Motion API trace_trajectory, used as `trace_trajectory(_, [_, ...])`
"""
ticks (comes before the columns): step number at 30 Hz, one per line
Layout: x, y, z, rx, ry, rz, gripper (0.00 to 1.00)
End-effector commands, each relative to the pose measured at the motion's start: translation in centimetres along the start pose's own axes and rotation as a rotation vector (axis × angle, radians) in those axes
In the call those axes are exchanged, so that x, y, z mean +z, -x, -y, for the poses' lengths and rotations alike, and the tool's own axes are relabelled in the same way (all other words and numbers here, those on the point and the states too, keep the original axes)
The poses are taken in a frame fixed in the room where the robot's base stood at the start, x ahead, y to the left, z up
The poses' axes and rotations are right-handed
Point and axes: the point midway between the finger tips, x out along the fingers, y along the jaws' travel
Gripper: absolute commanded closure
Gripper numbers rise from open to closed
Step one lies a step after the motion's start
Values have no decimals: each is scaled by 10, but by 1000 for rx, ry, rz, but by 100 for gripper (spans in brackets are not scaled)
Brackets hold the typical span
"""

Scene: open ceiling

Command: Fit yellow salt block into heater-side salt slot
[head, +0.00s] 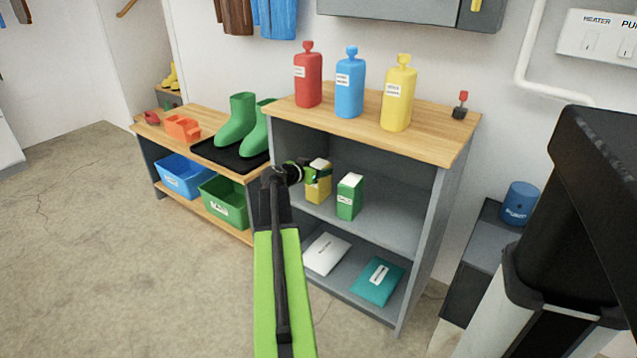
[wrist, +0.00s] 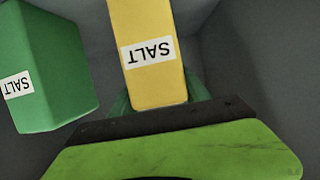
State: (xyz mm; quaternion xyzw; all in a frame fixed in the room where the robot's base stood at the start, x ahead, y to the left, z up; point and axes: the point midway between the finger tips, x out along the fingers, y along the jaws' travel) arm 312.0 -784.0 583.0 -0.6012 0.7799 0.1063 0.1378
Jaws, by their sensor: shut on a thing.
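The yellow salt block (head: 318,190) is at the left of the middle shelf of the grey shelf unit. My gripper (head: 311,178) is shut on it. In the wrist view the yellow block (wrist: 153,83) stands between the fingers, and its SALT label appears upside down. The fingertips are mostly hidden behind my green gripper body. Whether the block touches the shelf cannot be told. A green salt block (head: 349,197) stands just right of the yellow one. It also shows at the left in the wrist view (wrist: 45,65). I cannot make out a marked heater-side slot.
Red (head: 308,80), blue (head: 349,85) and yellow (head: 398,95) bottles stand on the wooden top (head: 440,135) above. The unit's side panel (head: 432,220) bounds the shelf at right. The shelf (head: 385,226) is clear right of the green block. A HEATER-marked panel (head: 592,38) hangs far right.

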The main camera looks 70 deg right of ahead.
Motion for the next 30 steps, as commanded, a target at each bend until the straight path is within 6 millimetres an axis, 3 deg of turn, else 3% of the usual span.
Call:
trace_trajectory(1, [0, 0, 0, 0, 0, 0, 68])
trace_trajectory(9, [0, 0, 0, 0, -1, 0, 100])
trace_trajectory(22, [-3, 2, 1, -1, 1, -2, 100])
trace_trajectory(30, [-22, 8, 1, -1, 2, -2, 100])
